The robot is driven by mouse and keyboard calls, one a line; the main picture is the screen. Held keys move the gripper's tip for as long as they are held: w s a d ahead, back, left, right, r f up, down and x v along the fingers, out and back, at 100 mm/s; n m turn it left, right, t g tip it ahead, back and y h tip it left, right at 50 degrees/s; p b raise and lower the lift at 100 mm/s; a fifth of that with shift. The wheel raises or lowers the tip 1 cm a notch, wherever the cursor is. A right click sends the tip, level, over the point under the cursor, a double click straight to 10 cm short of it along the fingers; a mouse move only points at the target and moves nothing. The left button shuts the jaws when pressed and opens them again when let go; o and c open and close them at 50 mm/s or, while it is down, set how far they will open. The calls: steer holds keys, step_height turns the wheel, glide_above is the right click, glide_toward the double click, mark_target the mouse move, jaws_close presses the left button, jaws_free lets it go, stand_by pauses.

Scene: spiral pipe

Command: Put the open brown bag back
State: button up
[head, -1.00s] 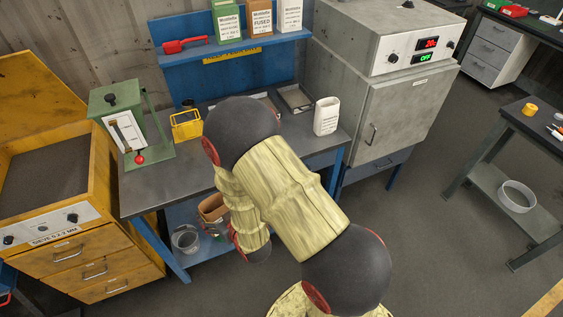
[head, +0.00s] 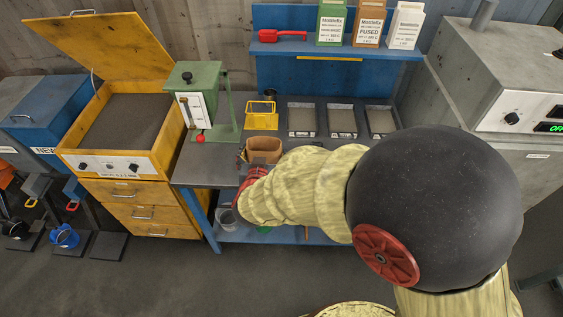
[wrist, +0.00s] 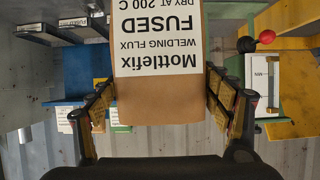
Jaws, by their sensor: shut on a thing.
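An open brown bag (head: 263,150) is held upright over the front edge of the grey bench (head: 200,172), and its open top shows in the head view. In the wrist view the brown bag (wrist: 160,108) appears upside down, with a white "Mottlefix FUSED" label. My gripper (wrist: 163,112) is shut on it, one finger at each side. In the head view the gripper is mostly hidden by the bag and my arm. A second brown "FUSED" bag (head: 370,24) stands on the blue shelf (head: 300,48) between a green bag (head: 332,22) and a white bag (head: 406,26).
A green device with a red knob (head: 203,100) and a yellow holder (head: 261,115) stand behind the held bag. Several trays (head: 306,119) line the bench's back. My arm hides the bench's right side.

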steer(key=shift+w+a+r, duration=0.15)
steer(key=shift+a+r, duration=0.05)
steer(key=shift+a, duration=0.45)
steer(key=w+d+f+b, duration=0.6)
steer(key=w+f, duration=0.6)
steer(key=shift+f, duration=0.3)
steer(key=shift+f, duration=0.2)
steer(key=o, duration=1.5)
